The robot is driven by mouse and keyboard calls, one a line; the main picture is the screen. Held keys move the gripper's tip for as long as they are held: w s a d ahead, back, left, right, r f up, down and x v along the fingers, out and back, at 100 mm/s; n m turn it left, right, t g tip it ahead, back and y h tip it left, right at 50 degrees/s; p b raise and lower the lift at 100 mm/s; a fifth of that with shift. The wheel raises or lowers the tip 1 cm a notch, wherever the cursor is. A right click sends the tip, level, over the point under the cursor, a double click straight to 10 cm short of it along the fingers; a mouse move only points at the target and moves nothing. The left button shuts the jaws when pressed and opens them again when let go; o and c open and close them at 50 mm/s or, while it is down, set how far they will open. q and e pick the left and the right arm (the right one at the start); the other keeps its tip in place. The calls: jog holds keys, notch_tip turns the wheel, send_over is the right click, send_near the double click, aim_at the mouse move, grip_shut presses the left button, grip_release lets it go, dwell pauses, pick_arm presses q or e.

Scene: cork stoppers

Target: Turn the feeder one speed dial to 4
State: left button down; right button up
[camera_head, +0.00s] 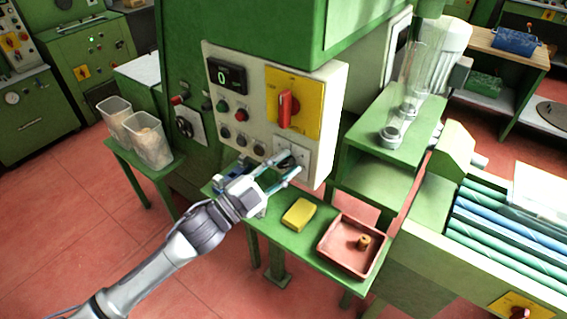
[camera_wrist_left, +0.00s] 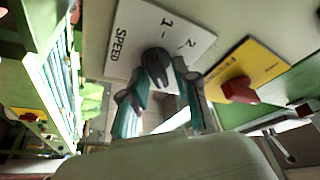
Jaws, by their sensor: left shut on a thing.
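The speed dial (camera_wrist_left: 156,62) is a dark knob on a white plate (camera_wrist_left: 195,36) marked SPEED, with 1 and 2 readable in the left wrist view. The other numbers are hidden or too small to read, and I cannot tell exactly where the dial points. In the head view the plate (camera_head: 304,150) sits low on the right of the pale control panel. My left gripper (camera_head: 288,168) reaches up to it from the lower left, its teal-lined fingers on either side of the dial and shut on it. My right gripper is in neither view.
The panel (camera_head: 231,150) also carries a yellow plate with a red switch (camera_head: 288,108), a display reading 0 (camera_head: 226,77) and several buttons. Below, a green shelf holds a yellow block (camera_head: 299,214) and a reddish tray (camera_head: 349,262) with a cork stopper (camera_head: 363,242).

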pick_arm(q)
jog(key=shift+m, duration=0.3)
jog(key=c, duration=1.2)
grip_release()
jog(key=shift+o, duration=0.2)
jog(key=v, duration=1.2)
